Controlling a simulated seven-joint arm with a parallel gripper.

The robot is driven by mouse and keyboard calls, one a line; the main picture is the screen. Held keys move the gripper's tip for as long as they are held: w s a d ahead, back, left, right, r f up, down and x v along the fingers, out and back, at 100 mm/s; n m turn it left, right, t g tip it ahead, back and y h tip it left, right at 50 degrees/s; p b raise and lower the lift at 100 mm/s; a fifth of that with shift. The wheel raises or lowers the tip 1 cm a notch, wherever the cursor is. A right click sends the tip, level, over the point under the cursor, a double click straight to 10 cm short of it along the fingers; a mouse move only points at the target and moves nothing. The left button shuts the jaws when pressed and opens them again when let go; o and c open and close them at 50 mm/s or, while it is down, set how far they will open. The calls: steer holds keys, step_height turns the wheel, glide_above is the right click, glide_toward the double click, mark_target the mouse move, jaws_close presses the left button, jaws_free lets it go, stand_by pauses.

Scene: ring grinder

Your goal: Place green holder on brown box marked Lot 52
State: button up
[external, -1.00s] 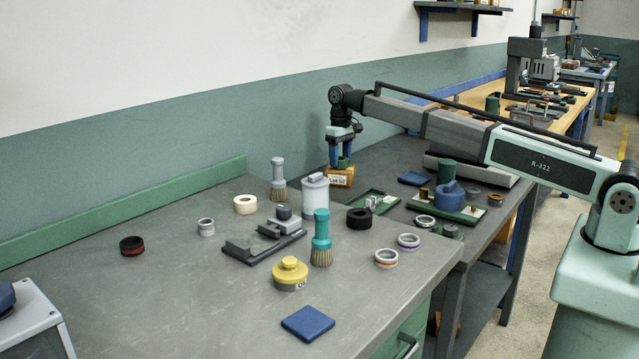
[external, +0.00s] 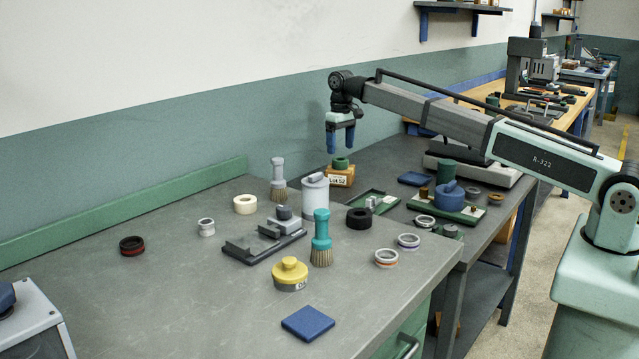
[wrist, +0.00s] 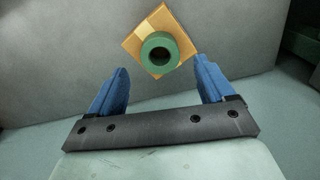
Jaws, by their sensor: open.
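The green holder (external: 341,163) is a short ring that rests on top of the brown box (external: 340,177), whose white label reads Lot 52. In the wrist view the green holder (wrist: 159,54) sits on the square top of the brown box (wrist: 134,42), a little toward one corner. My gripper (external: 341,150) is above the holder and apart from it. Its two blue fingers are spread and empty. In the wrist view my gripper (wrist: 160,80) shows a clear gap between the fingers, with the holder beyond them.
A white canister (external: 315,196) and a grey brush (external: 278,180) stand in front of the box. A green tray (external: 382,209) and a blue pad (external: 414,178) lie to its right. The wall is close behind. The air around my gripper is clear.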

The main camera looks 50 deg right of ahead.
mark_target(340, 159)
step_height(340, 159, up, 8)
steer(key=shift+f, duration=0.2)
